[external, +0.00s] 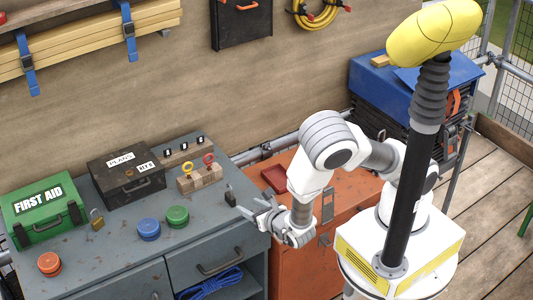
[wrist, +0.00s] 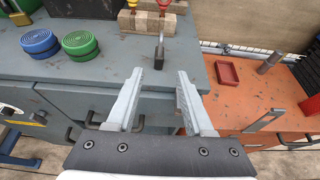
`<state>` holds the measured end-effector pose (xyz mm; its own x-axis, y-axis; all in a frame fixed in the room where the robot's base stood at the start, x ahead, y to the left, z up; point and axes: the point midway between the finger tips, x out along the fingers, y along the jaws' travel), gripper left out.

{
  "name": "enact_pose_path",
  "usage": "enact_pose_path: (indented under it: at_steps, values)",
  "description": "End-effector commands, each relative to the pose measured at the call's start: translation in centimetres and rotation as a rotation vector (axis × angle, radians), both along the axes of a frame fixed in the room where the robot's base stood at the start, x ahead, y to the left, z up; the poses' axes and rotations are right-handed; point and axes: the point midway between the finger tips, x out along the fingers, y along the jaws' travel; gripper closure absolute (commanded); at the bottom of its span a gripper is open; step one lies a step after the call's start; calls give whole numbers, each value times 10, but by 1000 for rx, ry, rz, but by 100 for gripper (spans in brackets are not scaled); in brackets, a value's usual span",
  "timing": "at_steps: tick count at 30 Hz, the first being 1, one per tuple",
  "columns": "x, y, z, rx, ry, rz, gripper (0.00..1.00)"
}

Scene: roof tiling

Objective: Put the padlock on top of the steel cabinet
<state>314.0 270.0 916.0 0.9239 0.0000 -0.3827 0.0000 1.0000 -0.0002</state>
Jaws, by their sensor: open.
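A brass padlock (external: 97,220) with a grey shackle lies on the grey cabinet's top (external: 125,218), beside the green first aid box. It shows at the upper left edge of the wrist view (wrist: 18,16), partly cut off. An orange-red cabinet (external: 340,190) stands to the right of the grey one; I cannot tell which is called the steel cabinet. My gripper (external: 255,210) is open and empty at the grey cabinet's right front edge. In the wrist view, a small dark object with a grey upright part (wrist: 159,52) stands just beyond my open fingers (wrist: 160,76).
Green (external: 178,216), blue (external: 149,229) and orange (external: 49,264) round containers stand on the grey top. Behind are the first aid box (external: 42,212), a black case (external: 126,172) and a wooden block (external: 200,179). A red tray (external: 274,178) lies on the orange-red top, with bare room around it.

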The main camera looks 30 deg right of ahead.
Motion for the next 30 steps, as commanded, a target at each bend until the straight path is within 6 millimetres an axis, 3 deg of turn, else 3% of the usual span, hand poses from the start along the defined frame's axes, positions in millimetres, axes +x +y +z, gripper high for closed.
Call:
enact_pose_path:
  at_steps: [4, 7, 15, 24, 30]
  values:
    - [6, -7, 7, 31, 2, -52, 48]
    - [18, -28, 22, 109, 7, -183, 48]
    - [42, -128, 79, 457, 20, -771, 48]
    - [18, -221, 127, 892, 26, -1384, 48]
    - [-10, -256, 158, 1229, 25, -1724, 48]
